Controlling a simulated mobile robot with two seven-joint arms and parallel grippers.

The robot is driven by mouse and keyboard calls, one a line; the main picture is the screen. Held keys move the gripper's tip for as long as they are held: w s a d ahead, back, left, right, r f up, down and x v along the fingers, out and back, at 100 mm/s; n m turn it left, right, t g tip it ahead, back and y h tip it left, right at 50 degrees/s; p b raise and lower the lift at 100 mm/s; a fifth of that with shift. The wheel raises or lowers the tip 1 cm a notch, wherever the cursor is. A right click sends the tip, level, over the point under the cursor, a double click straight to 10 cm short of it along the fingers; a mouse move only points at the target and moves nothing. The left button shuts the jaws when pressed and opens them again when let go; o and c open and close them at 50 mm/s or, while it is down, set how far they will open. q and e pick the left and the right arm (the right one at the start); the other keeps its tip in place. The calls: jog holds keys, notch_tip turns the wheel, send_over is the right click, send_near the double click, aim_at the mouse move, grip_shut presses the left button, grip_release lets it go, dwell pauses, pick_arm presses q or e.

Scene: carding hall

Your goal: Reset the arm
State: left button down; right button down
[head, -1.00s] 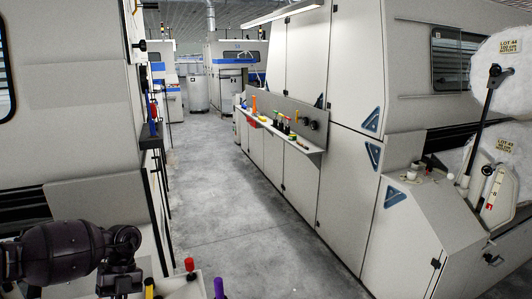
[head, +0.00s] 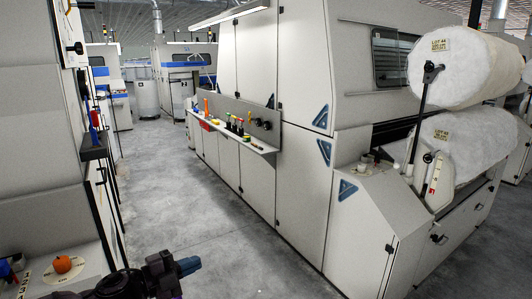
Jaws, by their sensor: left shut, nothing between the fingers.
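My left gripper (head: 188,266) is at the bottom of the head view, left of the middle. It is dark, with bluish fingertips pointing right, shut and empty. It appears over the grey floor (head: 185,190), clear of the machines. Only the end of its arm shows, along the bottom edge. My right gripper is not in view.
An orange round thing (head: 62,264) sits on a pale ledge at lower left. A long pale machine (head: 300,185) lines the right, with a shelf (head: 262,146) of small items and white rolls (head: 465,70). An aisle runs between the machines.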

pick_arm(q)
jog(key=s+a+f+n+y, duration=0.3)
jog(key=s+f+n+y, duration=0.1)
jog(key=s+f+n, duration=0.3)
jog(key=s+a+f+n+y+b, duration=0.1)
jog(key=s+a+f+n+y, duration=0.2)
jog(key=s+f+n+y, duration=0.2)
jog(key=s+a+f+n+t+y+b, duration=0.1)
jog(key=s+a+f+n+y, duration=0.3)
jog(key=s+f+n, duration=0.7)
jog(key=s+f+y, duration=0.1)
jog(key=s+f, duration=0.1)
jog(key=s, duration=0.1)
jog(key=shift+s, duration=0.4)
